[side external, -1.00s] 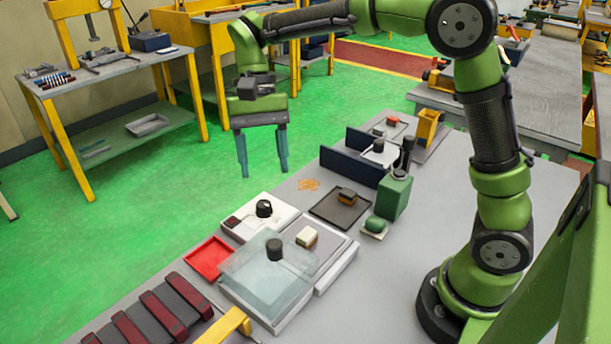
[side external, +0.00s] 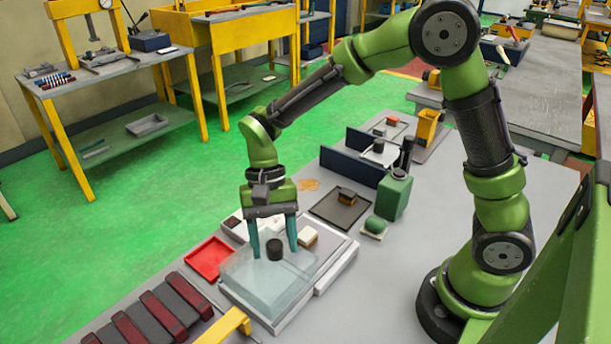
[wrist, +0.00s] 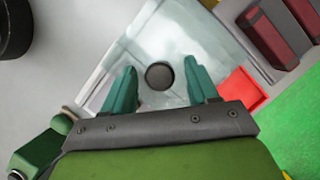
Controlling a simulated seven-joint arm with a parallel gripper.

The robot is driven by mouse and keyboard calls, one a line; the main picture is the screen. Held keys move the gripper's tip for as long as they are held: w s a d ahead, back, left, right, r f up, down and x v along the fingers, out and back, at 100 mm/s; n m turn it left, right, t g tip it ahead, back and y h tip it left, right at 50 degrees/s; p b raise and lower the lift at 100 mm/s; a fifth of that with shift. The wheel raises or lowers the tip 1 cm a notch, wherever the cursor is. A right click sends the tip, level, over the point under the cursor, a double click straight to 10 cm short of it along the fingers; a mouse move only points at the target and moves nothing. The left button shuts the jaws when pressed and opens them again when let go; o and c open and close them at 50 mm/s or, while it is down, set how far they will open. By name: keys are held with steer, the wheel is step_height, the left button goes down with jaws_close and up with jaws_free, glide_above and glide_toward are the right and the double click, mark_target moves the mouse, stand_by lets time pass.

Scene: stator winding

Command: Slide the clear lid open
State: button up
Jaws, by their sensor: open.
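The clear lid (side external: 262,284) lies over the near-left part of a pale tray (side external: 333,272) on the grey table. A black round knob (side external: 275,249) stands on the lid. In the wrist view the knob (wrist: 159,76) shows between my fingers, with the clear lid (wrist: 175,35) around it. My gripper (side external: 274,250) is open, fingers pointing down, one on each side of the knob. A gap shows between each finger and the knob in the wrist view (wrist: 162,84). I cannot tell exactly how high the fingertips are above the lid.
A red tray (side external: 209,259) is left of the lid, and dark red and grey blocks (side external: 160,310) lie at the front left. A cream block (side external: 308,236) sits on the tray's uncovered part.

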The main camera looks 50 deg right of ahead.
jaws_close()
steer(key=shift+a+r, duration=0.1)
steer(key=shift+a, duration=0.65)
jaws_free()
steer(key=v, duration=1.6)
steer(key=shift+w+r, duration=0.2)
steer(key=shift+r, duration=0.15)
steer(key=shift+d, duration=0.15)
